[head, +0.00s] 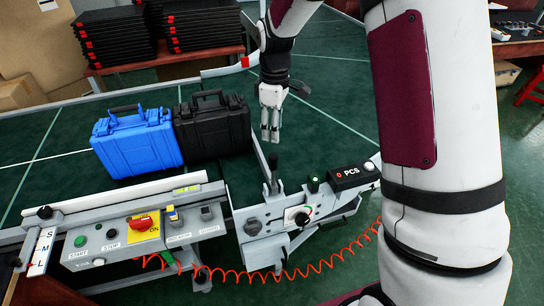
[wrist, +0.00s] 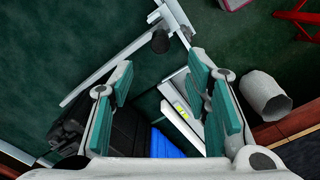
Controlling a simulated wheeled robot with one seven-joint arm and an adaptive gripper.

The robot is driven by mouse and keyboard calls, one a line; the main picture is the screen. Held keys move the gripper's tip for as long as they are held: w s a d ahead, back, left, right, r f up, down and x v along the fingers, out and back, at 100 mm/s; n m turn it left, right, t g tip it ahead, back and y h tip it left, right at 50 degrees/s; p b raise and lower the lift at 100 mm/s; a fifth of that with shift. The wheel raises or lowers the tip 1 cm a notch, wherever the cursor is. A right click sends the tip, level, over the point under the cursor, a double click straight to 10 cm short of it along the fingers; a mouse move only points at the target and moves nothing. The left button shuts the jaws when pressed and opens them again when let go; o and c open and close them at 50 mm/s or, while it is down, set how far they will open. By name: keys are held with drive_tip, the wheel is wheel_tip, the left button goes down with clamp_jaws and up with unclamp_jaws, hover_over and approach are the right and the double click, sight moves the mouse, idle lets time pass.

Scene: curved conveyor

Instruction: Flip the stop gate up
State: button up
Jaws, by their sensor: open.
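The stop gate appears to be the pale bar (head: 260,153) across the conveyor's end, with a black-knobbed lever (head: 273,171) standing at its near end; I cannot tell for certain whether the gate is raised or lowered. In the wrist view a pale bar (wrist: 105,70) runs diagonally, with a dark round knob (wrist: 160,41) beyond the fingertips. My gripper (head: 270,137) points down above the bar, just behind the lever, apart from the knob. It also shows in the wrist view (wrist: 160,68), with its teal-padded fingers open and nothing between them.
A black case (head: 212,130) and a blue case (head: 136,143) stand side by side on the green conveyor, left of my gripper. A control panel (head: 147,235), a PCS counter box (head: 352,174) and a coiled red hose (head: 300,270) lie along the near side. Stacked black trays (head: 115,35) stand behind.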

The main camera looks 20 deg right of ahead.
sight(274, 156)
wheel_tip(274, 156, down, 13)
drive_tip(key=shift+r+p, duration=0.1)
drive_tip(key=shift+p, duration=0.8)
drive_tip(key=shift+c, duration=0.3)
clamp_jaws()
